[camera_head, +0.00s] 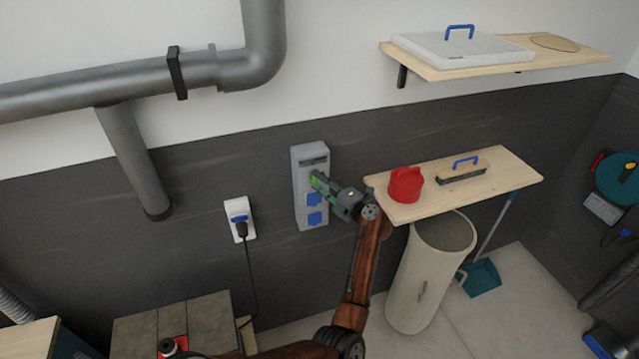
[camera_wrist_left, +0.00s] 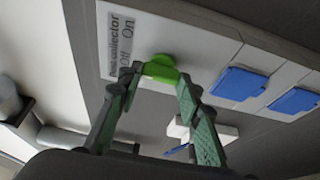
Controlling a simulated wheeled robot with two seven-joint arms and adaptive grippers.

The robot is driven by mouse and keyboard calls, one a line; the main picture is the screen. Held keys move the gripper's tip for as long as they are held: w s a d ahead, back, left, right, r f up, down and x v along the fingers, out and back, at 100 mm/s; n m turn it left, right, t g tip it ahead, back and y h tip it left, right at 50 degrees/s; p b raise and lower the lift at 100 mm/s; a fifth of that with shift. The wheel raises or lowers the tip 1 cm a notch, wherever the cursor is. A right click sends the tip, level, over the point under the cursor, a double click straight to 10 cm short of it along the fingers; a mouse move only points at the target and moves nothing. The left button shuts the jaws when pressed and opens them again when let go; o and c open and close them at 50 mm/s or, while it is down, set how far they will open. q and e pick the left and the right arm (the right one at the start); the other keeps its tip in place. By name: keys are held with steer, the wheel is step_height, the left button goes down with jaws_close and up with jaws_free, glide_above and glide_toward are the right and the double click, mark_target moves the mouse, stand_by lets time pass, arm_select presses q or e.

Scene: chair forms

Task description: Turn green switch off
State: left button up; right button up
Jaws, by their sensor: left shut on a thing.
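The green switch (camera_wrist_left: 162,67) sits on a grey wall-mounted box (camera_head: 300,172), beside a label (camera_wrist_left: 120,45) with "Off" and "On" on it. In the head view the switch (camera_head: 315,181) is mostly covered by my left gripper (camera_head: 322,186). In the left wrist view the two fingers of the gripper (camera_wrist_left: 160,80) stand on either side of the switch, shut on it. I cannot tell for sure which word the switch points to. My right gripper is in neither view.
Two blue socket covers (camera_head: 314,199) (camera_head: 315,218) are below the switch on the same box. A wall socket with a black plug (camera_head: 241,230) is to the left. A wooden shelf (camera_head: 510,178) with a red lidded container (camera_head: 405,184) and a brush (camera_head: 463,171) is to the right.

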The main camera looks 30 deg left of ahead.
arm_select(q)
steer(key=shift+f, duration=0.1)
stand_by(0.3)
steer(key=o, duration=1.2)
steer(key=shift+c, duration=0.2)
